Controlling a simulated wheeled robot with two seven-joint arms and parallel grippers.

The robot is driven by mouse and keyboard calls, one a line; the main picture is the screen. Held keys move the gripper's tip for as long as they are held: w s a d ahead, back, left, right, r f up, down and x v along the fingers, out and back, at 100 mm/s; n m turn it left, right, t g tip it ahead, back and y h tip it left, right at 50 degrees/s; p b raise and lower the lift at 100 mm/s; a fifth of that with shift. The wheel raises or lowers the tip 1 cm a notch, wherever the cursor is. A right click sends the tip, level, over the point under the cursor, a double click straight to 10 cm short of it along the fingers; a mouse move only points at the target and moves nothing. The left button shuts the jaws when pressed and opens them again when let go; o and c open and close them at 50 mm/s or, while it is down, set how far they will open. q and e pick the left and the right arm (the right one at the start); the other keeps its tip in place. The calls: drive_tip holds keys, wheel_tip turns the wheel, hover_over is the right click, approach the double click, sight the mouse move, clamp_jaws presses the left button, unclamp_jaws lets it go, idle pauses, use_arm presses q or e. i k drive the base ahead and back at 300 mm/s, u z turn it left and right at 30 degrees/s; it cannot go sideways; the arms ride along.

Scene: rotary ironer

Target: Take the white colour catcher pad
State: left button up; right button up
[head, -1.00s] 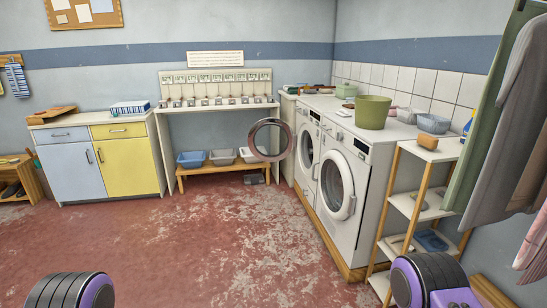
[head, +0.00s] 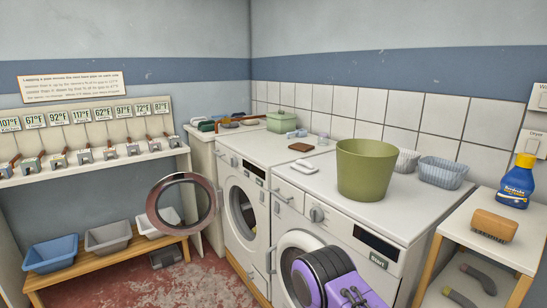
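A small white item (head: 304,166) lies flat on top of the nearer washing machine, left of the green bucket; it may be the white colour catcher pad, but it is too small to be sure. A purple and black part of my own right arm shows at the bottom of the head view, in front of the nearer machine. Neither of my grippers is in view.
The green bucket (head: 366,169), a brown item (head: 301,147) and grey baskets (head: 442,172) stand on the machine tops. The round door (head: 183,203) of the farther machine stands open. A side shelf (head: 485,238) holds a brush (head: 493,225) and a blue bottle (head: 517,181).

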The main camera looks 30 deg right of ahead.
sight(305, 166)
drive_tip(key=i, duration=1.5)
drive_tip(key=z, duration=2)
